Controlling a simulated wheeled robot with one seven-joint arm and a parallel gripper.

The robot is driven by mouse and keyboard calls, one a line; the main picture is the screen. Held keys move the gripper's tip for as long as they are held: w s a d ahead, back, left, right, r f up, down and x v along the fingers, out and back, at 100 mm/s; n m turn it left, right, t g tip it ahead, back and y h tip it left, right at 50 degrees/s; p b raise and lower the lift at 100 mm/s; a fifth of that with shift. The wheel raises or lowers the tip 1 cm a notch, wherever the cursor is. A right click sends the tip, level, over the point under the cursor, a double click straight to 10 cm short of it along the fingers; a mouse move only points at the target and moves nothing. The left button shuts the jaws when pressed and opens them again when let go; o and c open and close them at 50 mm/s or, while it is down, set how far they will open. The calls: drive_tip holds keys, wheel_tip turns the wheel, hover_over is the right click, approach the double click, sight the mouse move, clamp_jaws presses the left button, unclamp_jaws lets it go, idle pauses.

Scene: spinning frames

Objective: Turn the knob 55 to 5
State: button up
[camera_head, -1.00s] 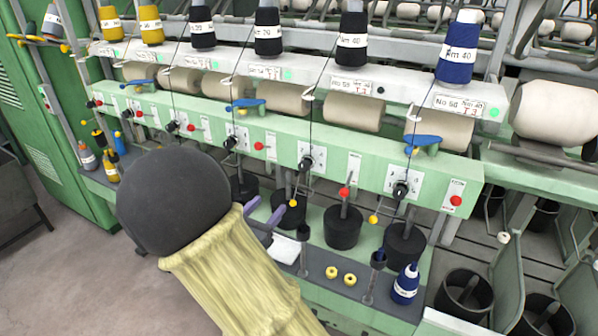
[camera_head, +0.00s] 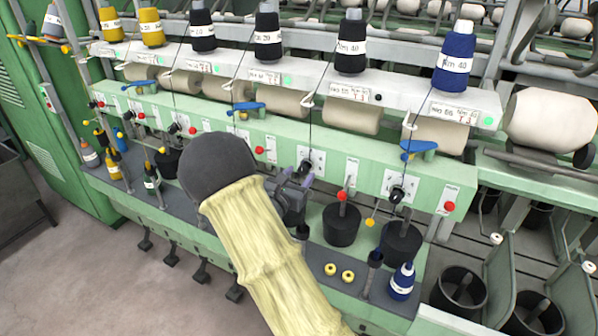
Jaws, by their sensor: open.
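A small black knob (camera_head: 305,166) sits on a white dial plate (camera_head: 316,157) on the green rail, below the label that seems to read No 55 (camera_head: 349,90). The dial figures are too small to read. My gripper (camera_head: 301,179) is open just below and in front of this knob, its purple-grey fingers close to it. I cannot tell whether they touch it or stand around it. My arm's dark round joint and yellowish sleeve hide the rail and shelf to the left.
A similar knob (camera_head: 397,194) sits on the rail to the right. Red ball handles (camera_head: 342,196), a blue lever (camera_head: 417,149) and a yellow ball (camera_head: 370,223) project nearby.

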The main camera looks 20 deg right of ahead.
drive_tip(key=shift+w+d, duration=0.25)
drive_tip(key=shift+d, duration=0.05)
drive_tip(key=c, duration=1)
